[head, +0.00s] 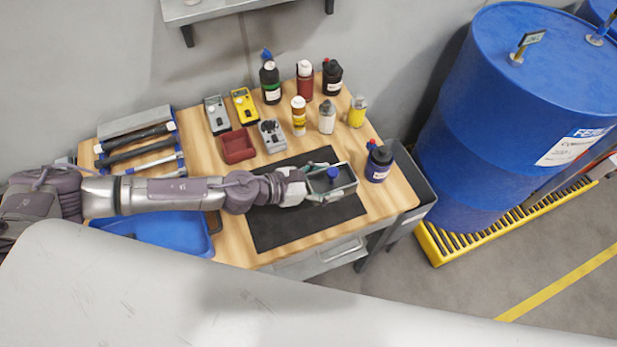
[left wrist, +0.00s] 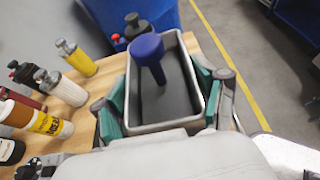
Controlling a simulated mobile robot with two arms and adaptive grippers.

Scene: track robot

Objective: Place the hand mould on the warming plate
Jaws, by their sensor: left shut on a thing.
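A grey, open-topped rectangular metal box (head: 347,188) with a blue knob (head: 333,172) standing in it appears to be the hand mould; both also show in the left wrist view, the box rim (left wrist: 190,62) and the knob (left wrist: 147,49). My left gripper (head: 326,186) is shut on the box, its green fingers on opposite outer sides. The box is over the right part of a flat black plate (head: 285,225), which may be the warming plate. I cannot tell whether the box touches it. My right gripper is not in view.
Several bottles, including a dark blue one (head: 378,166) close right of the box, stand on the wooden bench (head: 385,205). A red tray (head: 237,147), small devices and a blue tray (head: 165,229) are also there. A blue drum (head: 500,120) stands right of the bench.

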